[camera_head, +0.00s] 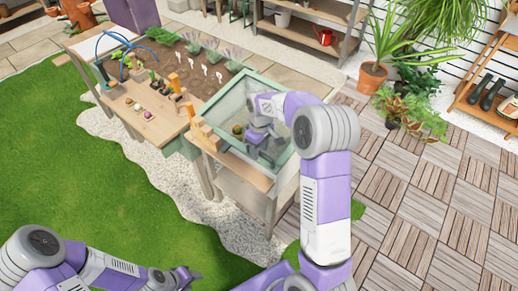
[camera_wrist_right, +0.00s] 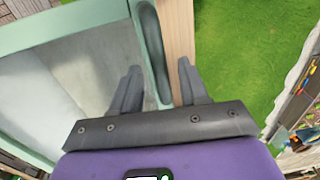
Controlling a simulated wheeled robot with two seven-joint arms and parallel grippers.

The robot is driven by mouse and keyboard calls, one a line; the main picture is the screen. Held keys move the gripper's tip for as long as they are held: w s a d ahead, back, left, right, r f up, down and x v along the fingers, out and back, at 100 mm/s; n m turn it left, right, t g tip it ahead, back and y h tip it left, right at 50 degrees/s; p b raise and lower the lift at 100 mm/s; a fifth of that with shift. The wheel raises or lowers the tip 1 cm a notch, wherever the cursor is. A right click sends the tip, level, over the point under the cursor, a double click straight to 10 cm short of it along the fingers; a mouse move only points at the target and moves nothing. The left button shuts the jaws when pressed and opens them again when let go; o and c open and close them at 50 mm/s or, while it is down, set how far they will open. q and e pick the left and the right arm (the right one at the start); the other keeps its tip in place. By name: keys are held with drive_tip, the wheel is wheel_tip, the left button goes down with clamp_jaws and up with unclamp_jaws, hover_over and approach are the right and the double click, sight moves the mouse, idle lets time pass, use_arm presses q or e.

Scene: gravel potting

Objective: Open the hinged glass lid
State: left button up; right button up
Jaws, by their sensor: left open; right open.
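The hinged glass lid has a pale green frame (camera_head: 228,90) and lies over the box at the right end of the workbench. It looks closed. In the right wrist view its frame (camera_wrist_right: 70,28) surrounds cloudy glass, and a darker green raised bar (camera_wrist_right: 153,50), like a handle, runs along its edge. My right gripper (camera_head: 258,137) is over the front part of the lid. In the wrist view, my open right fingers (camera_wrist_right: 158,78) stand on either side of the bar, with gaps. My left gripper (camera_head: 188,277) is low at the left, away from the bench, open and empty.
A wooden ledge (camera_wrist_right: 178,35) runs beside the lid's edge. Wooden blocks (camera_head: 205,133) stand on the bench left of the box. The planted bed (camera_head: 200,72) and small tools lie farther left. Grass (camera_head: 130,200) lies in front; potted plants (camera_head: 372,78) stand at right.

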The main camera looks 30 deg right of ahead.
clamp_jaws()
drive_tip(key=shift+r, duration=0.1)
